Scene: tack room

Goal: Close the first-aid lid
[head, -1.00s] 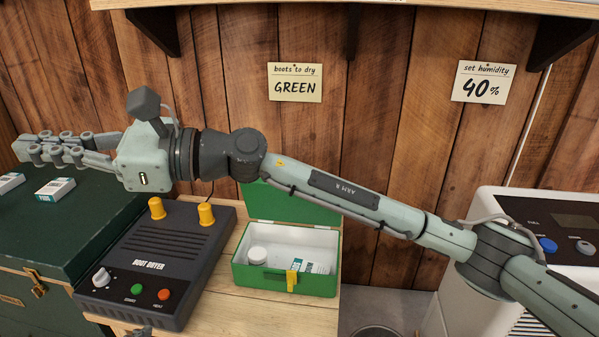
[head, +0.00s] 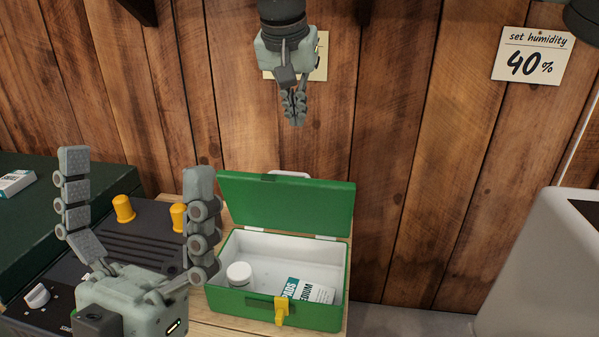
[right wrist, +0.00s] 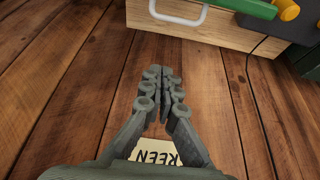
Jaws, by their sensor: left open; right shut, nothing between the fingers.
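The green first-aid box (head: 245,307) stands on the wooden bench with its lid (head: 287,204) open, leaning up at the back. A yellow latch (head: 281,310) is on its front. Inside lie a white round container (head: 239,273) and a white-and-teal packet (head: 312,290). My right gripper (head: 294,118) is shut and empty, pointing down above and behind the lid, before the wall. In the right wrist view its fingers (right wrist: 162,75) are together, with the lid's green edge (right wrist: 248,8) at the top. My left gripper (head: 135,175) is open with fingers up, left of the box.
The boot dryer (head: 150,235) with yellow posts stands left of the box, partly hidden by my left gripper. A dark green chest (head: 60,200) is further left. A white appliance (head: 530,270) stands at the right. The wooden wall is close behind the box.

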